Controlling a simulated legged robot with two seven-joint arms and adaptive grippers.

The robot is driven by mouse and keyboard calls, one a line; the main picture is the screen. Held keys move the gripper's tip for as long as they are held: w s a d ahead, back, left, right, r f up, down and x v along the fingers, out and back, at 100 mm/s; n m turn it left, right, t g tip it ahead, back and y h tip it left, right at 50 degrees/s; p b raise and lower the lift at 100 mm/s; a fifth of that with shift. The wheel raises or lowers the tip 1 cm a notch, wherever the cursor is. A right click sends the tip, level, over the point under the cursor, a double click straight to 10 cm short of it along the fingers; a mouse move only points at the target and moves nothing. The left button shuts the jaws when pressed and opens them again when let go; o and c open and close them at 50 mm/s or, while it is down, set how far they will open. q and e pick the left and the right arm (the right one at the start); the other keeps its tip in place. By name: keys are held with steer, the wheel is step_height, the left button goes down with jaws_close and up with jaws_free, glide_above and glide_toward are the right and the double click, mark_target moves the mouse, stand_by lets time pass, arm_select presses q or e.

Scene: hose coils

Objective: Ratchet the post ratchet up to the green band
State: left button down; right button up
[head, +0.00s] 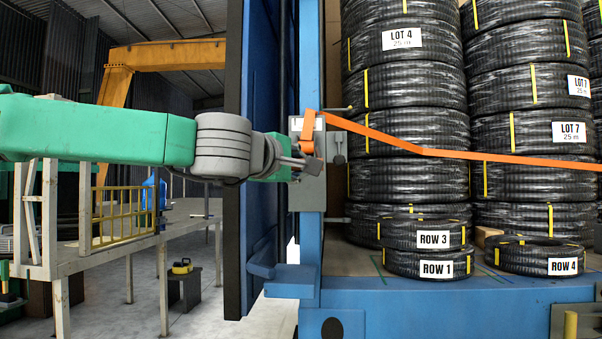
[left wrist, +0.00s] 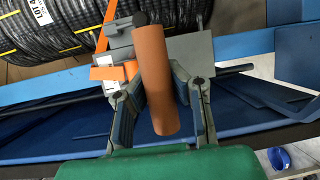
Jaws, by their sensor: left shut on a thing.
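The post ratchet (head: 293,126) is a grey unit on the blue post at the edge of the container opening; its grey body (left wrist: 120,55) also shows in the left wrist view. An orange strap (head: 430,152) runs from it to the right across the hose stacks. My left gripper (head: 308,166) is at the ratchet, its arm level from the left. In the left wrist view its fingers are shut on the orange handle (left wrist: 153,65), a round bar standing out toward the camera. I cannot make out a green band on the ratchet. My right gripper is not in view.
Tall stacks of black hose coils (head: 404,90) stand behind the strap. A blue door (head: 260,110) stands open beside the post. A platform with a yellow railing (head: 124,213) is at left.

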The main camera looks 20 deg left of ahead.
arm_select(q)
steer(key=shift+s+d, duration=0.2)
steer(key=shift+d, duration=0.15)
